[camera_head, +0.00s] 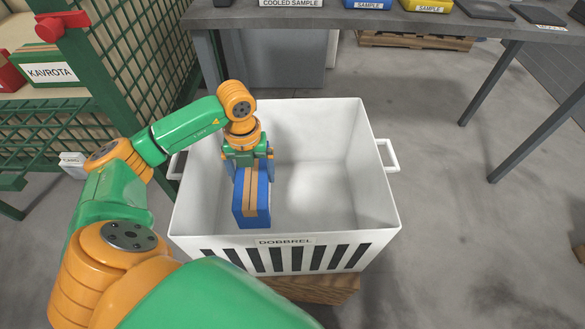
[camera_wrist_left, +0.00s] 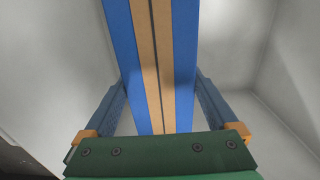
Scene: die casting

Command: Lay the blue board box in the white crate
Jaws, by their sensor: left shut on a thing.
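The blue board box (camera_head: 251,198) has a tan strip along its top and is inside the left part of the white crate (camera_head: 384,207). My left gripper (camera_head: 249,164) is shut on the box from behind, with its fingers on the two sides. In the left wrist view the box (camera_wrist_left: 183,60) runs up between the two blue fingers of the gripper (camera_wrist_left: 160,105). Whether the box touches the crate floor is hard to tell. My right gripper is not in view.
The crate stands on a wooden pallet (camera_head: 318,289) and has a handle (camera_head: 392,156) at right. Its right half is empty. A grey table (camera_head: 400,20) with labelled sample trays is behind. A green mesh rack (camera_head: 130,50) stands at left.

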